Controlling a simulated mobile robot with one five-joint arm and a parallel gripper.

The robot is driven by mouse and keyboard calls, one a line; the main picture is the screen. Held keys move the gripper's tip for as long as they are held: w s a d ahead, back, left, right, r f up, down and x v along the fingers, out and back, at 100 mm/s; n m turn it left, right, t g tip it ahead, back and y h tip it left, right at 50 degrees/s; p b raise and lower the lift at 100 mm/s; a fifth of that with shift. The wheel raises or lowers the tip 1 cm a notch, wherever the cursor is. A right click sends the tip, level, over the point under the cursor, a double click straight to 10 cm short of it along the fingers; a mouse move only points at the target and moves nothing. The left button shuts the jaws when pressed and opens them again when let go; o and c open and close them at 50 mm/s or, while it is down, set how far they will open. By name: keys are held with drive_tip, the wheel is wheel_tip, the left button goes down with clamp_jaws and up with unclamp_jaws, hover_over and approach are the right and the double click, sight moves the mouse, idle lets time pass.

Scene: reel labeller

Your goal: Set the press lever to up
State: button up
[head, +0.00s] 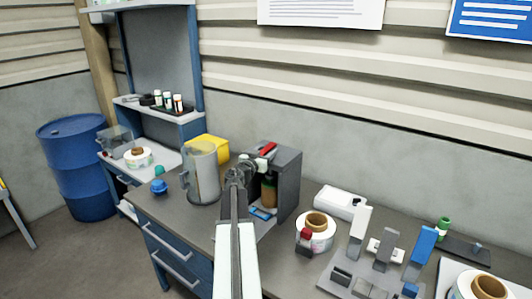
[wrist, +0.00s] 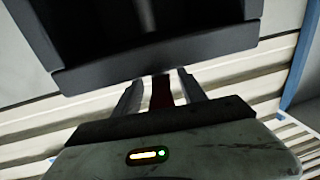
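The press is a dark grey box-shaped machine (head: 287,180) on the bench. Its red lever (head: 268,149) shows near the top, at the left side of the box. My gripper (head: 262,160) is at the upper front of the press, right by the lever. In the wrist view my gripper (wrist: 160,92) has its two fingers apart, with the dark red lever (wrist: 162,90) between them and gaps on both sides. The lever's far end is hidden behind a dark grey part of the press (wrist: 160,65). A brown-green jar (head: 269,193) stands inside the press opening.
A clear jug (head: 203,175) and a yellow box (head: 210,147) stand left of the press. A label reel (head: 316,232), a white box (head: 340,202) and a grey stand with several upright levers (head: 375,262) are to the right. A blue knob (head: 159,187) sits at the bench's left end.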

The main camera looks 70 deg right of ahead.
clamp_jaws()
idle(1.2)
